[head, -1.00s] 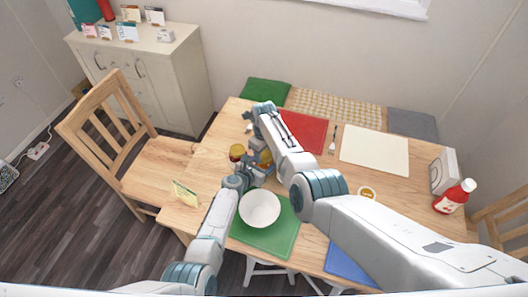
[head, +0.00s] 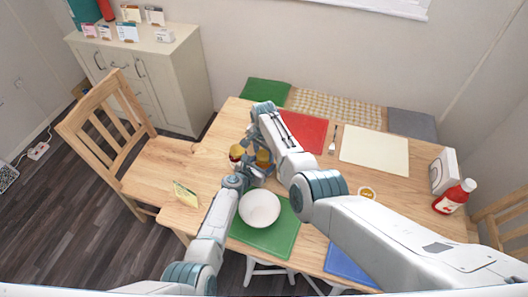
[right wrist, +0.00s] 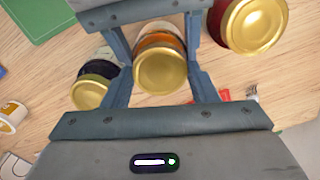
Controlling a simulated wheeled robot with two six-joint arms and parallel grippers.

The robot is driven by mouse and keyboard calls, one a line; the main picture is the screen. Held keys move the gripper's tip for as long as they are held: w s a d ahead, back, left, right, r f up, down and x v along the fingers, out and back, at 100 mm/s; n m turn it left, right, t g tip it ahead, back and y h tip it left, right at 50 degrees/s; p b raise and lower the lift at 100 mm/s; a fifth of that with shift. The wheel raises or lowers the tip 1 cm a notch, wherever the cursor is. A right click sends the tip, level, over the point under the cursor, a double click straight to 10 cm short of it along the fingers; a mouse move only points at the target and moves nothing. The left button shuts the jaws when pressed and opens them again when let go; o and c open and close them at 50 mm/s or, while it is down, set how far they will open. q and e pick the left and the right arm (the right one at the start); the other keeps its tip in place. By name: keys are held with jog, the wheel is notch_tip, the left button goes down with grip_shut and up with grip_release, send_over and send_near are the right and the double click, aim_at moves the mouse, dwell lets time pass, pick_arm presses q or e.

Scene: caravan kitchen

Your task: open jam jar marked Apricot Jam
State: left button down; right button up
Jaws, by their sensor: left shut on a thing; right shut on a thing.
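An orange-amber jam jar with a gold lid (right wrist: 160,68) stands in the middle of the right wrist view, and it also shows between my arms in the head view (head: 263,158). Its label cannot be read. My right gripper (right wrist: 160,88) is shut on this jar near its lid. My left gripper (head: 247,172) comes in from the opposite side, at the top of the right wrist view, and is shut on the same jar, lower down. The arms partly hide the jar in the head view. The lid appears to sit on the jar.
A dark red jar (right wrist: 255,22) stands close on one side, a dark jar (right wrist: 92,85) on the other, both gold-lidded. A white bowl (head: 259,208) on a green mat (head: 282,242) is near my left arm. Ketchup (head: 455,196) stands at the table's right.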

jog(key=n, duration=0.3)
jog(key=shift+n, duration=0.4)
jog(key=n, duration=0.5)
jog(key=shift+n, duration=0.3)
jog(key=n, duration=0.3)
jog(key=shift+n, duration=0.4)
jog(key=n, duration=0.5)
jog(key=shift+n, duration=0.3)
jog(key=n, duration=0.3)
jog(key=shift+n, duration=0.4)
jog(key=n, duration=0.5)
jog(key=shift+r, duration=0.1)
jog(key=n, duration=0.8)
